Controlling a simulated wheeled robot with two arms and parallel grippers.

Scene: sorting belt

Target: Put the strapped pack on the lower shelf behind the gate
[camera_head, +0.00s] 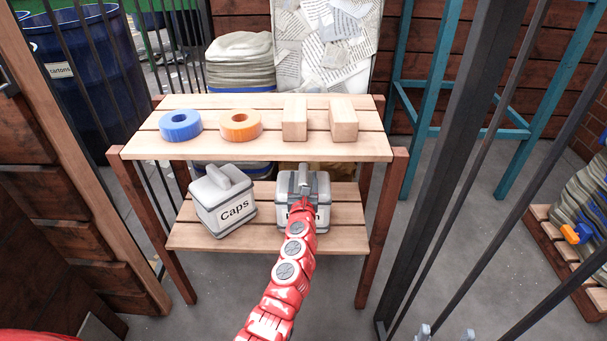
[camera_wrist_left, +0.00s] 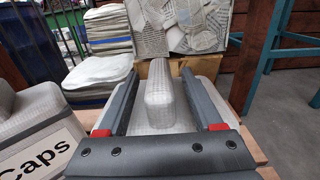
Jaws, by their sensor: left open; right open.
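A grey pack (camera_head: 318,218) with a raised handle stands upright on the lower shelf (camera_head: 280,243) of a wooden rack, its label mostly covered by my arm. My left gripper (camera_head: 304,180) is over it, and in the left wrist view its open fingers lie on either side of the handle (camera_wrist_left: 159,95), with gaps. A second grey pack labelled "Caps" (camera_head: 223,203) sits slightly turned to the left on the same shelf; it also shows in the left wrist view (camera_wrist_left: 30,130). My right gripper (camera_head: 445,333) shows only its grey tips, apart, at the bottom edge.
The upper shelf (camera_head: 265,150) holds a blue ring (camera_head: 181,125), an orange ring (camera_head: 240,126) and two wooden blocks (camera_head: 343,120). Dark gate bars (camera_head: 455,150) stand at right, close to my right gripper. Folded sacks (camera_head: 240,62) are stacked behind the rack.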

